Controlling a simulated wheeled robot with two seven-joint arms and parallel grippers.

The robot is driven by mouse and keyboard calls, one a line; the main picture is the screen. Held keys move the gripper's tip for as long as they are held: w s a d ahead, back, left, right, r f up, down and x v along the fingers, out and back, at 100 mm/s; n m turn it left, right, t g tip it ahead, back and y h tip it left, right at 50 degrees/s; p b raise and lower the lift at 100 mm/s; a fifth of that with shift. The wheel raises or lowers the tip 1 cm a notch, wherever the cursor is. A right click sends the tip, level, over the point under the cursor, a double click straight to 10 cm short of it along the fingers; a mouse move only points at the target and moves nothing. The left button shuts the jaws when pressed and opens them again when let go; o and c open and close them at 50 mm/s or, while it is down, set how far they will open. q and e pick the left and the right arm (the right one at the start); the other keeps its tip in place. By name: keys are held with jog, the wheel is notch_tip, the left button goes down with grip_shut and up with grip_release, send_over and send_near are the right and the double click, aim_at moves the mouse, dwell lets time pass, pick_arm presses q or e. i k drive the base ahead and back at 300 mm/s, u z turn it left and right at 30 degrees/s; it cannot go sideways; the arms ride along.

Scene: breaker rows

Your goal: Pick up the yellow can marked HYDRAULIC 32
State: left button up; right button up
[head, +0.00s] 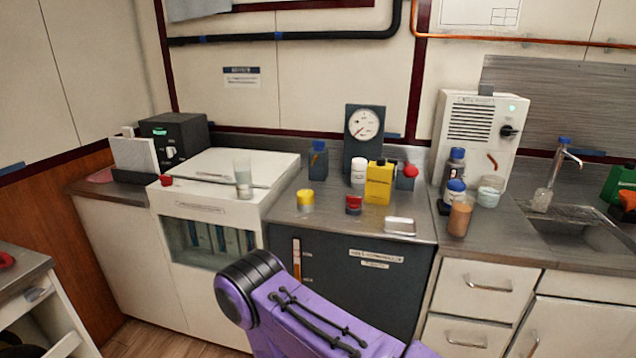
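A yellow can (379,185) stands upright on the grey metal counter (330,222) in the middle of the head view. It is boxy, with a dark cap on top and a small label too small to read. A white-capped jar (358,171) stands close at its left. A red-topped item (407,177) is just behind it on the right. Neither of my grippers shows. A purple link of my own arm crosses the bottom middle, below and in front of the counter, apart from the can.
A pressure gauge (364,127) stands behind. Several bottles, including an orange-brown one (460,217), stand to the right beside the sink (575,233).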

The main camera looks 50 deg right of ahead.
aim_at(379, 176)
jog(key=u, duration=0.05)
jog(key=i, duration=1.6)
jog(key=z, duration=3.4)
